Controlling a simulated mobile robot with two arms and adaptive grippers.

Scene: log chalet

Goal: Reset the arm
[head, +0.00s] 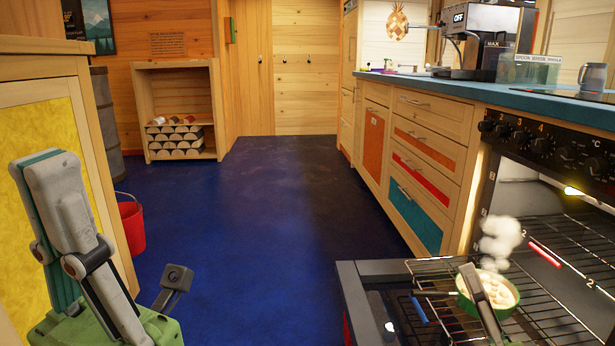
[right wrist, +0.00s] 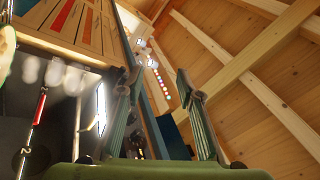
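My left gripper (head: 52,168) stands at the lower left of the head view with its fingers pointing up. It is seen from the side, and the fingers overlap, so its opening is unclear. Nothing shows held in it. My right gripper (right wrist: 157,85) is open in the right wrist view, its two fingers apart with nothing between them, pointing up toward the ceiling.
The green pan (head: 511,293) of pale food steams on the rack (head: 550,318) of the open oven. The counter (head: 470,88) with a coffee machine (head: 487,38) runs along the right. A red bucket (head: 132,228) stands behind my left gripper. The blue floor (head: 250,220) is clear.

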